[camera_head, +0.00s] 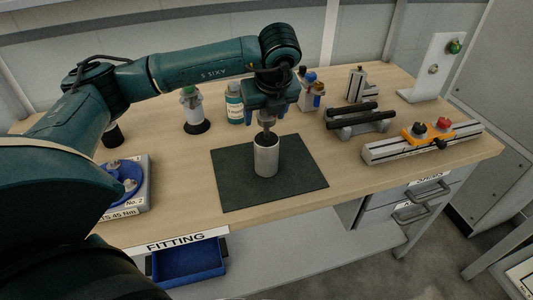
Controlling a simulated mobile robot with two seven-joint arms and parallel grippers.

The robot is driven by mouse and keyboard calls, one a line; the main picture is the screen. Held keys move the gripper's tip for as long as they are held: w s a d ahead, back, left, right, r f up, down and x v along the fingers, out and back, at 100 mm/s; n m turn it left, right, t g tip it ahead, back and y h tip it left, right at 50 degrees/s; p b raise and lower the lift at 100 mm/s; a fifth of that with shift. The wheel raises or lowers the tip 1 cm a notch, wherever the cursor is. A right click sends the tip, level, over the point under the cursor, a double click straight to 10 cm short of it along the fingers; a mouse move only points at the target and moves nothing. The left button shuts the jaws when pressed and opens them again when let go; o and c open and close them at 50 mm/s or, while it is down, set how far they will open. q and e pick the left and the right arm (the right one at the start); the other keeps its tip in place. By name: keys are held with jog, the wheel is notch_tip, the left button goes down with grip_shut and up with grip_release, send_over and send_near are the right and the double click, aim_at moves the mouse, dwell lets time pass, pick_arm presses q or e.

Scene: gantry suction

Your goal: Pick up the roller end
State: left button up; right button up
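A light grey cylinder (266,160) stands upright on the dark green mat (225,180). Its top looks dark. My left gripper (267,120) points down right above the cylinder, with blue parts on both sides. A small grey piece shows between the gripper and the cylinder's top. I cannot tell whether the fingers grip this piece, or whether it touches the cylinder. Which part is the roller end is not clear from this view. My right gripper is not in view.
A bottle (235,103), a stand with a green top (192,110) and a small rack (312,92) stand behind. Black rollers (358,118) and a rail with an orange part (425,143) lie at the right. A blue dish (125,182) is at the left. The mat's right side is clear.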

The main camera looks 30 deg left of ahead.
pick_arm(q)
grip_shut()
dwell(0.5)
jog(key=shift+r, duration=0.15)
